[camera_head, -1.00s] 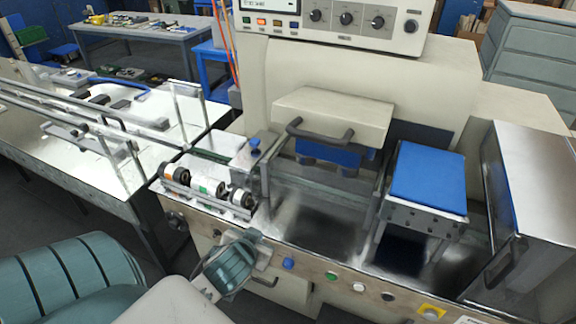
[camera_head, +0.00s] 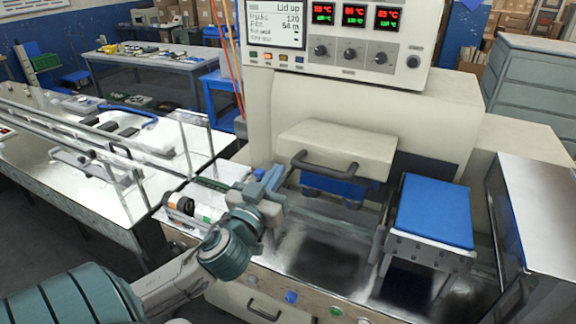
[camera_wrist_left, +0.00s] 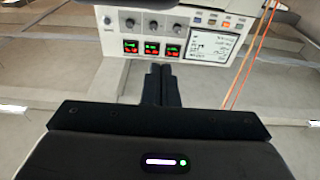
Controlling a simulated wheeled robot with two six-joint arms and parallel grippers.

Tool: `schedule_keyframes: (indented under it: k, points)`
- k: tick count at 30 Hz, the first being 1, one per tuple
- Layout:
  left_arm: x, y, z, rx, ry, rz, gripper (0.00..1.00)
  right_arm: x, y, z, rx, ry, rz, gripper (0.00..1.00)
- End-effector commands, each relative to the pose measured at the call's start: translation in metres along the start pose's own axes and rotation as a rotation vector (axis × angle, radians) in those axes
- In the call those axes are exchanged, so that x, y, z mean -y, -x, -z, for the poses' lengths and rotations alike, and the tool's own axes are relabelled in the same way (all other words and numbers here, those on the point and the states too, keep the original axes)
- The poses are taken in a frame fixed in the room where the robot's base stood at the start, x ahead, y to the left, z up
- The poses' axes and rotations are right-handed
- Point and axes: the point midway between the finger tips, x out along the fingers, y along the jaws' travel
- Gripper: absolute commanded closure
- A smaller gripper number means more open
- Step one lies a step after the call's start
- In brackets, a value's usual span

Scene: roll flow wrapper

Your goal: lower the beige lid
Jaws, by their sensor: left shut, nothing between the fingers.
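The beige lid (camera_head: 338,146) of the wrapping machine stands raised above the machine bed in the head view. Its dark curved handle (camera_head: 322,168) sticks out at the front. My left gripper (camera_head: 274,180) is shut and empty, to the left of the handle, slightly lower in the picture, and apart from it. In the left wrist view its dark fingers (camera_wrist_left: 161,84) are together, with the machine's control panel (camera_wrist_left: 180,38) upside down beyond them. The lid cannot be made out in that view. My right gripper is not in view.
The machine's screen (camera_head: 275,22) reads "Lid up". A blue-topped block (camera_head: 434,210) stands right of the lid, with a steel cover (camera_head: 545,215) further right. Rollers (camera_head: 180,204) sit beside my left arm. A steel table (camera_head: 75,185) lies at the left.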

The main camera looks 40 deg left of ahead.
Motion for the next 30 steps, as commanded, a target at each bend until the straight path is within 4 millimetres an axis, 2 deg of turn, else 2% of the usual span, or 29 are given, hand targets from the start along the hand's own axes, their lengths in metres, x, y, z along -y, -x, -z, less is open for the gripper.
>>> schedule_keyframes:
  k: [8, 10, 20, 21, 24, 30]
  points:
    - [0.000, -0.022, -0.003, -0.005, 0.000, 0.001, 1.00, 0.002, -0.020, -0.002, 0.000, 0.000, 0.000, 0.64]
    - [0.001, -0.038, 0.005, 0.000, 0.002, 0.004, 1.00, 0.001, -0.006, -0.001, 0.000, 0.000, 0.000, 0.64]
    - [0.000, -0.103, 0.005, 0.002, 0.002, 0.003, 1.00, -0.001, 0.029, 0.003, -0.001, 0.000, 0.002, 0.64]
    - [0.000, -0.097, -0.007, 0.007, 0.000, 0.003, 1.00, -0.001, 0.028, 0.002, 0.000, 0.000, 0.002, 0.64]
    - [0.000, -0.091, -0.021, 0.007, -0.001, 0.001, 1.00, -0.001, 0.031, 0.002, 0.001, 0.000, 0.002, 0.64]
    - [0.000, -0.086, -0.036, 0.004, -0.001, 0.001, 1.00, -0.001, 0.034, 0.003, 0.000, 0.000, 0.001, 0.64]
